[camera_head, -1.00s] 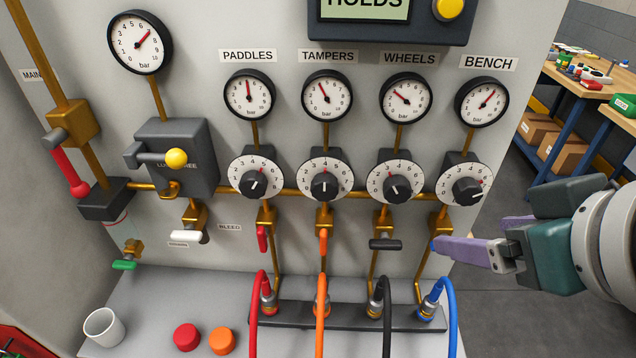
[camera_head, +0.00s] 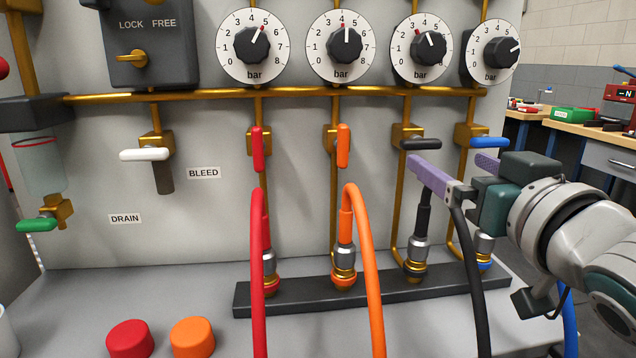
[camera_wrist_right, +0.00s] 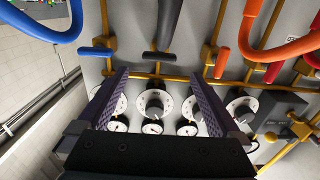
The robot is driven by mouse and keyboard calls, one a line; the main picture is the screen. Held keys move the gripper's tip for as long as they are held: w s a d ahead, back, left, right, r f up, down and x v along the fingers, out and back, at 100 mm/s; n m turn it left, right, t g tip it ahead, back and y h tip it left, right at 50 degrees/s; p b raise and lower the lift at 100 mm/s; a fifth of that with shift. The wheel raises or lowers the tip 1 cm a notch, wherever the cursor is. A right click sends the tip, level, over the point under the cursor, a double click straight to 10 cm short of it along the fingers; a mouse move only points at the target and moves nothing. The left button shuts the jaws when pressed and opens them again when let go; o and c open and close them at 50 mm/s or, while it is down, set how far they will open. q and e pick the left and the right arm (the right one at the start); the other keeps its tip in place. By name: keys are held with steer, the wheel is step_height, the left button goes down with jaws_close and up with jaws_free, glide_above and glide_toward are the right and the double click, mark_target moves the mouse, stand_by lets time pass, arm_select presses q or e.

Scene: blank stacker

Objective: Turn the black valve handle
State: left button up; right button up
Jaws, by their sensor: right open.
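The black valve handle (camera_head: 420,144) is a short bar lying level on a brass valve, below the third dial. It also shows in the right wrist view (camera_wrist_right: 158,55), just beyond the fingertips and between their lines. My right gripper (camera_head: 452,165) is open, with purple fingers, just below and right of the black handle. In the wrist view its two fingers (camera_wrist_right: 156,74) stand apart with nothing held between them. Whether a finger touches the handle cannot be told. My left gripper is not in view.
The blue handle (camera_head: 489,142) is close by on the right, partly behind my gripper. The orange handle (camera_head: 343,146) and red handle (camera_head: 258,148) hang upright on the left. The black hose (camera_head: 472,270) loops below my fingers. A brass pipe (camera_head: 290,93) runs above the valves.

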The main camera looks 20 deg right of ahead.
mark_target(424, 146)
steer(key=x, duration=1)
steer(key=shift+b, duration=0.4)
steer(key=shift+c, duration=0.2)
steer(key=c, duration=1.2)
